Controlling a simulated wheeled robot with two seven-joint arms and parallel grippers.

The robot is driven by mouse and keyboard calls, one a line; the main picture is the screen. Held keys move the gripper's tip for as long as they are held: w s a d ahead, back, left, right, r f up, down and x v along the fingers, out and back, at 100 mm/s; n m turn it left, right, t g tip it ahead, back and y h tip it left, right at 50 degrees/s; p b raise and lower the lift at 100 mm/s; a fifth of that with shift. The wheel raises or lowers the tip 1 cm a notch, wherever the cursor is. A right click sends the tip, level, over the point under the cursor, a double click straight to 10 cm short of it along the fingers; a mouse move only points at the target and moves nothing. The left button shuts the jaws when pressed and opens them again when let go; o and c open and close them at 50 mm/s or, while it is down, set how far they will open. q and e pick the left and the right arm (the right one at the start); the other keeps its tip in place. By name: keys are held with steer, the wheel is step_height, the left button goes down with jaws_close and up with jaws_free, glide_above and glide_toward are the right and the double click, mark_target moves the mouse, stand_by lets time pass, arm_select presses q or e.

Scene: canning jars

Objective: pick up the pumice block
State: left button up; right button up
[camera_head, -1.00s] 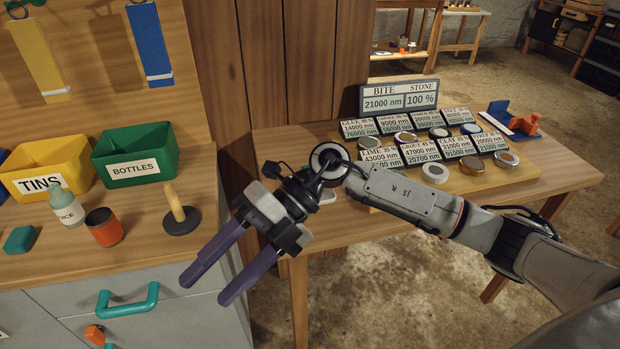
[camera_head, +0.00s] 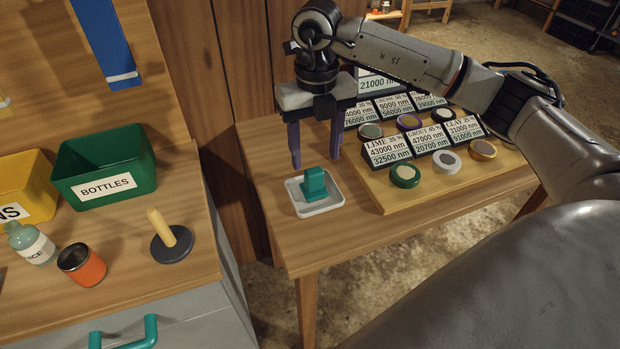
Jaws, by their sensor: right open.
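My right gripper (camera_head: 315,164) hangs over the left part of the small table, with its two purple fingers pointing down and wide apart. It is open and nothing shows between the fingers. A teal block-like piece (camera_head: 315,184) stands in a shallow white dish (camera_head: 302,207), just in front of and below the fingertips. I cannot tell whether the fingers stand over it or behind it. No label marks a pumice block, and I cannot tell for sure whether this teal piece is it. My left gripper is not in view.
A wooden board (camera_head: 400,205) with several round lids and label cards, such as the LIME card (camera_head: 392,150), lies right of the dish. The workbench at left holds a green BOTTLES bin (camera_head: 105,168), an orange cup (camera_head: 84,266) and a wooden-handled disc (camera_head: 170,244).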

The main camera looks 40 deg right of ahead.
mark_target(314, 170)
steer(key=shift+s+f, duration=0.1)
steer(key=shift+f, duration=0.65)
steer(key=f, duration=0.3)
steer(key=f+p, duration=0.1)
steer(key=shift+w+f, duration=0.2)
steer(key=shift+w, duration=0.15)
steer(key=shift+f, duration=0.3)
steer(key=c, duration=1.1)
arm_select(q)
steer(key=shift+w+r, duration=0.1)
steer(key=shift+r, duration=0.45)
arm_select(e)
steer(key=shift+c, duration=0.5)
